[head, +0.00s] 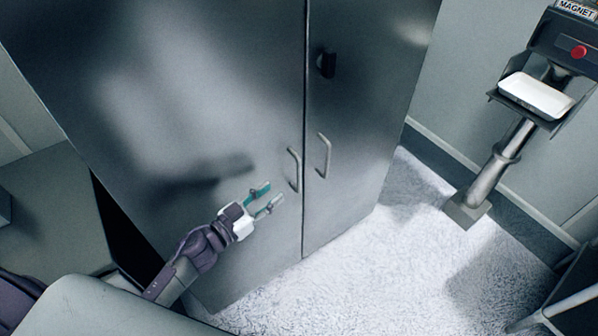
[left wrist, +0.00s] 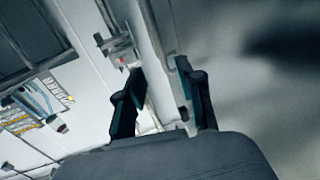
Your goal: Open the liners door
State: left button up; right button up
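A tall grey metal cabinet with two closed doors fills the middle of the head view: the left door (head: 200,90) and the right door (head: 362,90). The left door has a bar handle (head: 295,169) and the right door has a bar handle (head: 324,155), on either side of the seam. No label naming the liners door is readable. My left gripper (head: 268,193) is open and empty, just left of the left handle and apart from it. In the left wrist view its two fingers (left wrist: 158,90) stand apart. My right gripper is not in view.
A black latch (head: 327,64) sits high on the right door. A post-mounted stand with a white tray (head: 537,96) and a red button (head: 578,52) is at the right. The pale floor (head: 350,270) before the cabinet is clear. A grey surface (head: 52,212) lies at the left.

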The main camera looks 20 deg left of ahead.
aim_at(298, 174)
pick_arm(q)
jog(key=x, duration=1)
jog(key=shift+w+d, duration=0.15)
jog(key=shift+w, duration=0.2)
grip_shut()
